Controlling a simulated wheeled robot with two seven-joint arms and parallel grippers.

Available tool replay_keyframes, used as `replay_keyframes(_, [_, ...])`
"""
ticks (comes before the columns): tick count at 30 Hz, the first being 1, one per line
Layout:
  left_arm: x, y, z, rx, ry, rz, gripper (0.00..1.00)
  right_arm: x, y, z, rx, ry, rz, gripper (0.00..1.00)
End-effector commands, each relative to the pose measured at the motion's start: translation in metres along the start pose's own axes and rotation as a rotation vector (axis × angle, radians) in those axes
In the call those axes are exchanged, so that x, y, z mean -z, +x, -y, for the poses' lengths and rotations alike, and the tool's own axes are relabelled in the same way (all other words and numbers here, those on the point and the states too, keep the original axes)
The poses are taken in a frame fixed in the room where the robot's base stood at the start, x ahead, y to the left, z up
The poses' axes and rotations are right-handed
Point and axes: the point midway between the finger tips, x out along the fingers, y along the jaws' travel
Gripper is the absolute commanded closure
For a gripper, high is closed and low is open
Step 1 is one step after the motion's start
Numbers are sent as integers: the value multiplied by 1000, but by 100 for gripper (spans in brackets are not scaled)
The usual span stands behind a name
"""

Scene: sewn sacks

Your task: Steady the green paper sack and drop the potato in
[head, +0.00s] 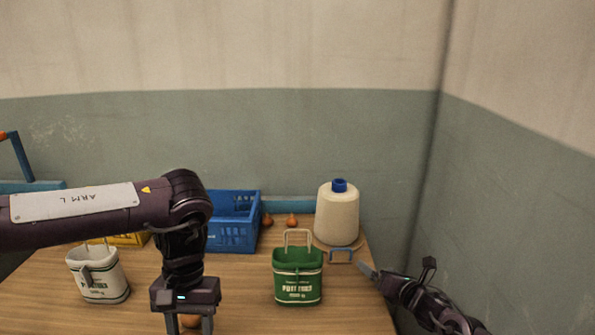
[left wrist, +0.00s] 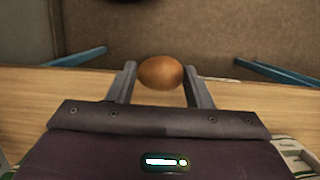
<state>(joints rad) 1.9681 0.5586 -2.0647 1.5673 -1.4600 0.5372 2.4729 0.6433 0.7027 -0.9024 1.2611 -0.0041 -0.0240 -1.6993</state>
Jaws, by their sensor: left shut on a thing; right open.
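The green paper sack (head: 298,278) stands upright on the wooden table, its mouth open and a pale handle loop raised at the back. The brown potato (left wrist: 160,73) is between the fingers of my left gripper (left wrist: 160,80), which is shut on it. In the head view the left gripper (head: 186,320) points down at the front, left of the green sack, and the potato (head: 190,321) shows only partly. My right gripper (head: 368,270) is open and empty, to the right of the green sack and apart from it. The inside bottom of the sack is hidden.
A white sack (head: 97,274) stands at the left. A blue crate (head: 233,236), a yellow crate (head: 130,239) partly behind my left arm, two small brown-orange items (head: 292,221) and a cream jug (head: 337,217) stand behind. A grey-blue loop (head: 341,250) lies right of the green sack.

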Motion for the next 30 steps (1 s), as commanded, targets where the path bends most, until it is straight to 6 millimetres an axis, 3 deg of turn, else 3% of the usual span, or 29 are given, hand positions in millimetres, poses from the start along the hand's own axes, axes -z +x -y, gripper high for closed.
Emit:
replay_keyframes(1, [0,0,0,0,0,0,71,-8,-3,-24,-69,-119,-13,8])
replay_keyframes(3, [0,0,0,0,0,0,71,-1,-10,-58,-174,-279,-50,8])
replay_keyframes(9, [0,0,0,0,0,0,71,46,-37,-118,-411,-526,-152,8])
replay_keyframes(15, [0,0,0,0,0,0,71,72,-56,-142,-532,-623,-196,8])
replay_keyframes(19, [0,0,0,0,0,0,71,78,-56,-148,-555,-639,-203,8])
replay_keyframes(30, [0,0,0,0,0,0,71,93,-16,-169,-554,-636,-201,8])
